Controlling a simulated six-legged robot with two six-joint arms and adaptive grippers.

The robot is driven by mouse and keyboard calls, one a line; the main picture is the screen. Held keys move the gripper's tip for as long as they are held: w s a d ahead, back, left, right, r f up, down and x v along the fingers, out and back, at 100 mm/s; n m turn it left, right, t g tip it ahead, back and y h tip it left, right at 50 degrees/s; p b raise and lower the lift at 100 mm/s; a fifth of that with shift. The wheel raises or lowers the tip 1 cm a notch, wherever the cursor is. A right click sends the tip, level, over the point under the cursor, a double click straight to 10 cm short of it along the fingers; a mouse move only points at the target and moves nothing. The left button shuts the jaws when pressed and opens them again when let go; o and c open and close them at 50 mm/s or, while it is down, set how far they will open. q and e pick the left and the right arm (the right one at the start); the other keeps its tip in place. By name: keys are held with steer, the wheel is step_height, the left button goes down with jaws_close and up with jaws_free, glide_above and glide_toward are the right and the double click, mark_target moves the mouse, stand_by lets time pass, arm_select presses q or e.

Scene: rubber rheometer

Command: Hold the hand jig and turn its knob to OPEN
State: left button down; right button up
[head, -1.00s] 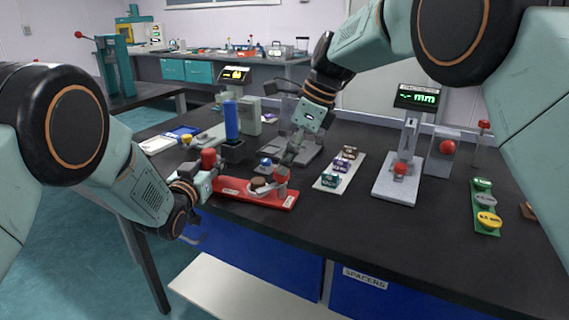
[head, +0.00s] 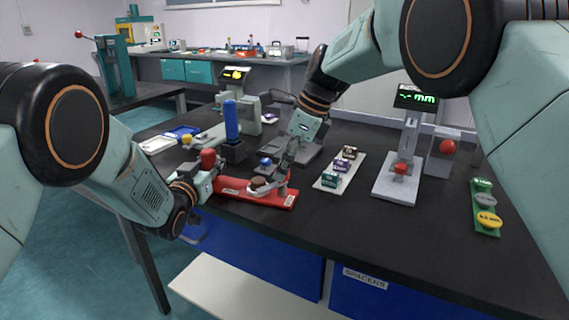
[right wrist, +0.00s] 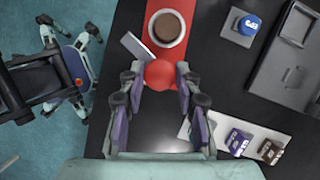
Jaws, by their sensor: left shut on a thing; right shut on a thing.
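The hand jig (head: 270,198) is a red plate with white labels at the front edge of the black bench. A brown disc (head: 260,182) sits in its pale round cup and also shows in the right wrist view (right wrist: 167,27). My left gripper (head: 206,181) is closed at the jig's left end, under a red upright grip (head: 208,157). The exact part between its fingers is hidden. My right gripper (head: 284,172) reaches down over the jig's right part. In the right wrist view its fingers (right wrist: 158,88) close around a round red knob (right wrist: 158,73). I cannot read an OPEN mark.
Behind the jig stand a blue-handled post (head: 231,120) and a small blue knob (head: 265,163). A pale strip with several small blocks (head: 335,180) lies to the right. A grey gauge stand (head: 397,190) is further right. The bench front between them is clear.

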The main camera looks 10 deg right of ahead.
steer(key=c, duration=0.3)
steer(key=shift+w+n, duration=0.1)
steer(key=shift+n, duration=0.2)
steer(key=n+g, duration=0.1)
steer(key=n, duration=0.2)
steer(key=shift+w+g, duration=0.1)
steer(key=shift+g, duration=0.2)
steer(key=shift+a+n+g, duration=0.1)
steer(key=shift+n+g, duration=0.4)
steer(key=shift+n, duration=1.3)
steer(key=o, duration=1.1)
steer(key=shift+o, duration=0.2)
